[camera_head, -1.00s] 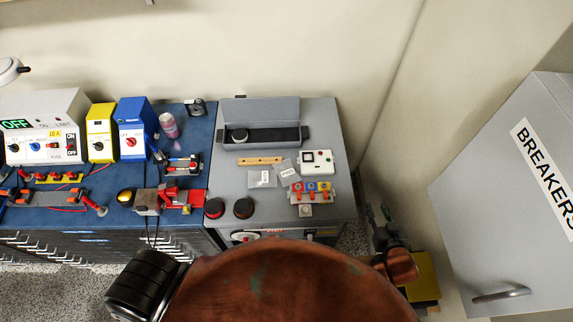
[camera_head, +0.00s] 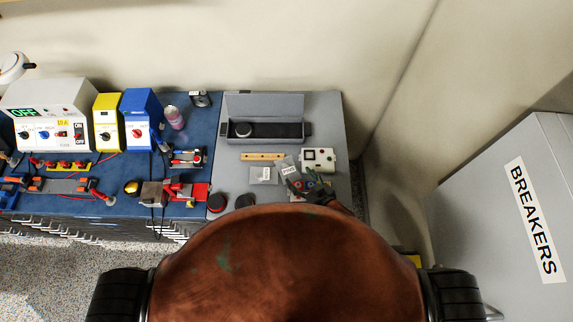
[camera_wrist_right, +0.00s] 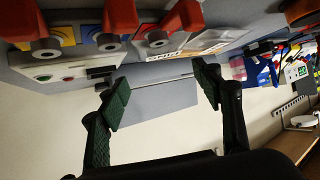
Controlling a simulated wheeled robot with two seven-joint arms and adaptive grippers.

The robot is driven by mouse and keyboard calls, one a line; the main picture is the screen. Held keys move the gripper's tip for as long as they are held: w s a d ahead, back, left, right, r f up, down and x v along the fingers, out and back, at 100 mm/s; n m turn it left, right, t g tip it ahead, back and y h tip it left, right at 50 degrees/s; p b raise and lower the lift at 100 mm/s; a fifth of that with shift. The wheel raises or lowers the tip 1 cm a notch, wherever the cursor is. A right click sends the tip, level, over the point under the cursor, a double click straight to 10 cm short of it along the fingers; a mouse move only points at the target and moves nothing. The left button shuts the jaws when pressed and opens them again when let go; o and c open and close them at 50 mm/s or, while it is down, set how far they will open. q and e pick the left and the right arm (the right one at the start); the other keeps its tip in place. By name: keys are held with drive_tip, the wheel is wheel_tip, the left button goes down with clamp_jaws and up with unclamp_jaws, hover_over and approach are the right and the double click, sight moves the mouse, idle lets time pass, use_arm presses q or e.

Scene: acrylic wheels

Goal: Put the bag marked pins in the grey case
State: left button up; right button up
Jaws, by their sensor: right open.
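The tilted one (camera_head: 284,168), beside the white box, appears to be the bag marked pins. The PINS label (camera_wrist_right: 164,55) reads in the right wrist view, beyond the red terminals. My right gripper (camera_head: 304,184) is open and empty above the terminal block, just in front of the bags. Its green fingers (camera_wrist_right: 163,88) are spread apart.
The other bag (camera_head: 263,175) lies to the left. A white box with buttons (camera_head: 318,160) stands to the right. A yellow strip (camera_head: 262,156) lies between bags and case. A blue mat with instruments lies left.

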sight(288, 170)
drive_tip(key=shift+w+a+f+b, duration=0.75)
drive_tip(key=shift+f+b, duration=0.15)
drive_tip(key=shift+b, duration=0.1)
drive_tip(key=b+x, duration=0.4)
drive_tip(key=x, duration=0.1)
drive_tip(key=shift+a+f+b, duration=0.1)
drive_tip(key=shift+a+b, duration=0.05)
drive_tip(key=shift+b, duration=0.15)
drive_tip(key=shift+c, duration=0.7)
drive_tip(key=c, duration=1)
